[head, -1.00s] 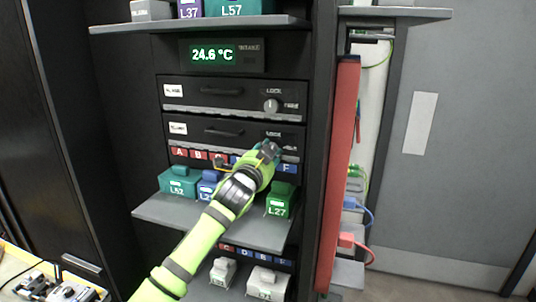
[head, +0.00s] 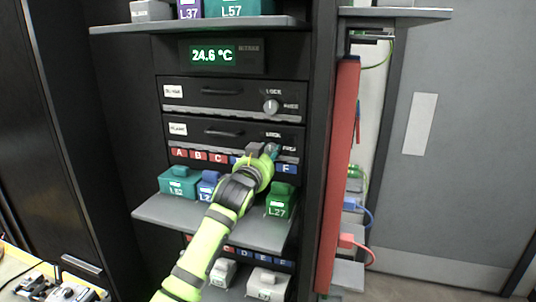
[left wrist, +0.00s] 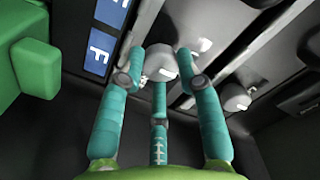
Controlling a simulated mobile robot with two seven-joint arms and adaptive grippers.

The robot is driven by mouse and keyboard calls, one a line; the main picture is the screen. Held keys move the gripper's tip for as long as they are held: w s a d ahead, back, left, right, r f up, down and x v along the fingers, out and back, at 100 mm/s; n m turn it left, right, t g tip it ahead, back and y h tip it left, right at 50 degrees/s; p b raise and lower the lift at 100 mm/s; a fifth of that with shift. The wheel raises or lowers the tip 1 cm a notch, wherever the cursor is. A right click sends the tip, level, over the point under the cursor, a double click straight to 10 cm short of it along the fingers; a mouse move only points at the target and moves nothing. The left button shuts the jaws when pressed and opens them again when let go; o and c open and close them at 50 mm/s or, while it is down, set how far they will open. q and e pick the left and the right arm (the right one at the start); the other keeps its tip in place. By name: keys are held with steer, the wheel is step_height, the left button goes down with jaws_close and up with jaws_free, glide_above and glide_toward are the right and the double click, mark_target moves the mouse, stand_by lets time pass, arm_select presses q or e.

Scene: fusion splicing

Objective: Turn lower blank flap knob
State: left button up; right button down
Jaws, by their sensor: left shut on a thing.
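The lower blank flap (head: 190,139) is a black panel with a dark handle and a grey strip along its lower edge. Its knob is largely hidden by my left gripper (head: 265,150) in the head view. In the left wrist view the pale grey knob (left wrist: 163,65) sits between the teal fingertips of the left gripper (left wrist: 162,56), which is shut on it. The knob's exact angle is hard to read. My right gripper is not in view.
The upper flap knob (head: 271,106) is above. Below, a grey shelf (head: 215,222) bears teal, blue and green labelled blocks; the green L27 block (head: 281,200) is close under my wrist. A red vertical panel (head: 338,180) stands to the right.

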arm_select(q)
steer(key=shift+r, duration=0.1)
steer(key=o, duration=1.1)
steer(key=shift+o, duration=0.2)
steer(key=shift+s, duration=0.15)
steer(key=v, duration=1.1)
steer(key=shift+s, duration=0.35)
steer(key=shift+a, duration=0.1)
